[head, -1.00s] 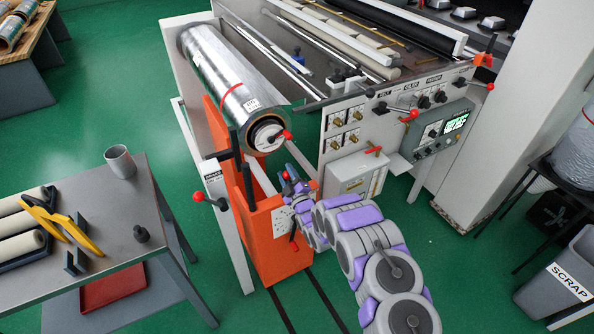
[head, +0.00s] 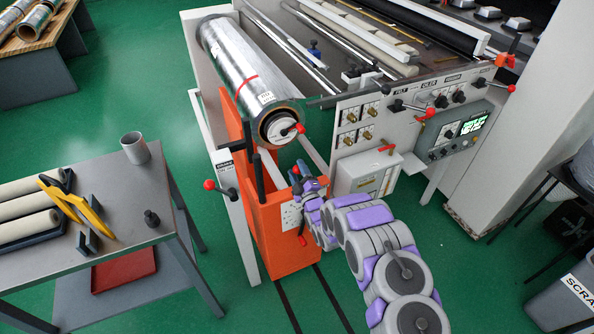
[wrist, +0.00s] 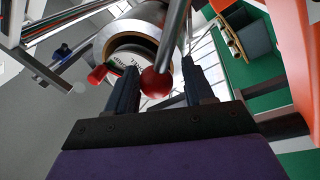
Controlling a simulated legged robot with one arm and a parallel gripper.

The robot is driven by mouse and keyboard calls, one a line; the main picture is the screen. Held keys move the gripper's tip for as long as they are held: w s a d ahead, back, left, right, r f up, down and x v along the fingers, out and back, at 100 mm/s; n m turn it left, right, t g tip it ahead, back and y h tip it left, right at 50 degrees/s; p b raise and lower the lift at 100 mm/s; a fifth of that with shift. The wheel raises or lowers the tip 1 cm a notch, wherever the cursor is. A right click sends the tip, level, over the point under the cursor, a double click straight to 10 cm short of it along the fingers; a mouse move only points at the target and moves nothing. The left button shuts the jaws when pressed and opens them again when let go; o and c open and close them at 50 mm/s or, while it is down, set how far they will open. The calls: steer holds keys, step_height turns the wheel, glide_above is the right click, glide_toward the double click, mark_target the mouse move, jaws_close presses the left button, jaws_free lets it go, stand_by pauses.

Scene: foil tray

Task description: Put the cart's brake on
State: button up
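The orange cart (head: 268,222) stands under the foil roll (head: 238,75), in front of the white machine. My gripper (head: 299,182) is at the cart's upper right side, partly hidden by my arm in the head view. In the wrist view, my gripper (wrist: 160,88) is open, with a dark finger on each side of a red ball knob (wrist: 156,83). A grey metal rod (wrist: 176,35) rises from by the knob; I cannot tell whether the fingers touch it. A red-tipped lever (head: 302,240) shows low on the cart's front.
A white post left of the cart carries a label and a red-ball lever (head: 210,185). The roll's end has a red knob (head: 299,127). A grey table (head: 110,225) with a cup stands left.

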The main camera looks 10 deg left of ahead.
steer(key=shift+o, duration=0.6)
steer(key=shift+w+a+r, duration=0.1)
steer(key=shift+a, duration=0.05)
steer(key=p+v, duration=0.6)
steer(key=v, duration=1.1)
steer(key=shift+p, duration=0.3)
